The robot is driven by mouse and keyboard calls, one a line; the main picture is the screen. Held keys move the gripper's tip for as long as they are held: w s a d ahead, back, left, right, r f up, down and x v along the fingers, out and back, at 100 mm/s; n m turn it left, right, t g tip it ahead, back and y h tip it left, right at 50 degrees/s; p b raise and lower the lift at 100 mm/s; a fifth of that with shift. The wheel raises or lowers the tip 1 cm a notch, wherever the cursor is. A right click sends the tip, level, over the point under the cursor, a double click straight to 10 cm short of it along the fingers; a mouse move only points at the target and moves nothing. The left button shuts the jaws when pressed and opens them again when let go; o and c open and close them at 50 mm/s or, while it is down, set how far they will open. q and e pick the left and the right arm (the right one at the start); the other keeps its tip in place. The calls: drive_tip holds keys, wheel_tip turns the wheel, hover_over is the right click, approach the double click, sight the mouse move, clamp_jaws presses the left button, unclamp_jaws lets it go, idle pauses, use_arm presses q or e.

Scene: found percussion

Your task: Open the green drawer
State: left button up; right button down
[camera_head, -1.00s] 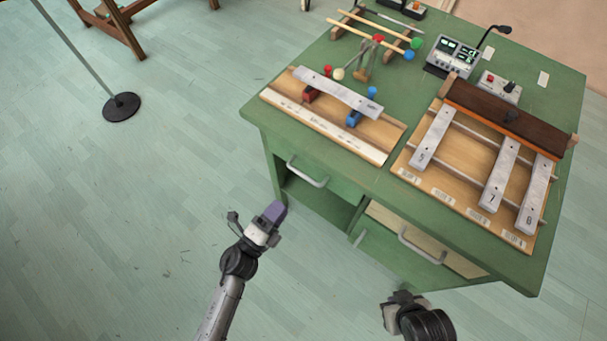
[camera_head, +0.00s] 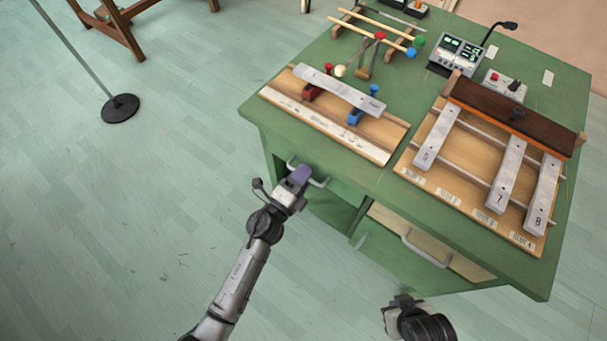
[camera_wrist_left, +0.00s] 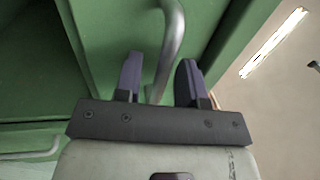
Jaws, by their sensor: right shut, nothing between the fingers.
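The green drawer (camera_head: 343,189) is at the upper left of the desk's front, and its front looks flush with the desk. Its grey bar handle (camera_head: 322,183) also shows in the left wrist view (camera_wrist_left: 174,35). My left gripper (camera_head: 300,174) is at this handle and covers part of it. In the left wrist view its two purple fingers (camera_wrist_left: 160,78) are apart, with the handle bar running between them; I cannot tell whether they touch it. My right gripper (camera_head: 402,303) is shut and empty, low in the head view, in front of the desk.
The green desk (camera_head: 395,190) carries a single-bar instrument (camera_head: 340,92), a barred instrument (camera_head: 470,165), mallets (camera_head: 375,35) and a meter box (camera_head: 455,58). Another handle (camera_head: 425,250) is lower right. A stand base (camera_head: 120,108) is on the open floor at left.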

use_arm(q)
clamp_jaws()
drive_tip(key=shift+s, duration=0.1)
idle(0.5)
